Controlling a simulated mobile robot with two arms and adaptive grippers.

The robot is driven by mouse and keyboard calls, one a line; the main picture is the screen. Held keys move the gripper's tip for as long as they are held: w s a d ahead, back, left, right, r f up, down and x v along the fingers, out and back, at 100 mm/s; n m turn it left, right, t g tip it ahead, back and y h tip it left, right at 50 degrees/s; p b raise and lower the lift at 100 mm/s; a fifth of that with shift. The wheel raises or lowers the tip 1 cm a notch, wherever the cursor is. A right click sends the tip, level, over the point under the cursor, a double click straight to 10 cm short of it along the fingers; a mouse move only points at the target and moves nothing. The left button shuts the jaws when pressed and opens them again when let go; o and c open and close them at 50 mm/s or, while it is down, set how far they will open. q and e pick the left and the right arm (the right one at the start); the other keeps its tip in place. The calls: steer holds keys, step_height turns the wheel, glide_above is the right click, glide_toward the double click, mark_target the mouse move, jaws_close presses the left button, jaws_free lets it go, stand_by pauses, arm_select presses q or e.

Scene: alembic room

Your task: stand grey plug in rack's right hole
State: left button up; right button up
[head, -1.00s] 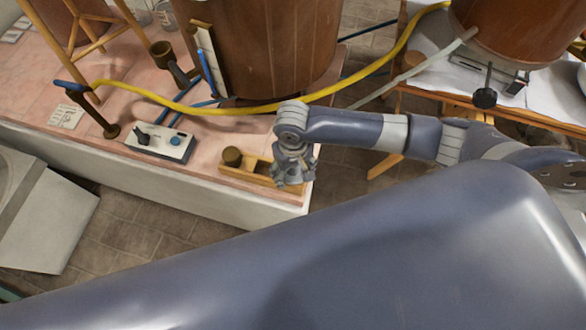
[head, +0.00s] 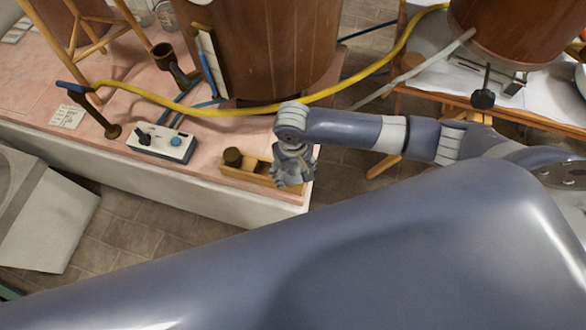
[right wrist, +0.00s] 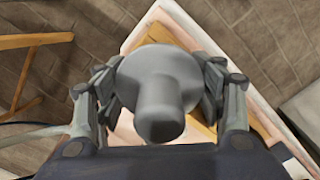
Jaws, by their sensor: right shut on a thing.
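The rack (head: 247,176) is a low, light wooden block near the front right corner of the pink-topped bench. A dark brown round plug (head: 233,157) stands at its left end. My right gripper (head: 293,180) is over the rack's right end and hides that part, including the right hole. In the right wrist view the grey plug (right wrist: 160,88), with a wide round head and a narrower stub, is between the fingers of the right gripper, which is shut on it. Whether the plug's lower end is in the hole is hidden. My left gripper is not in view.
A yellow hose (head: 300,101) runs behind, past a large wooden vat (head: 265,50). The bench's front edge (head: 200,193) is close to the rack.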

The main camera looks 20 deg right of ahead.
steer(key=o, duration=1.2)
steer(key=shift+c, duration=0.2)
steer(key=shift+r, duration=0.1)
steer(key=shift+r+p, duration=3.45)
steer(key=shift+p, duration=1.1)
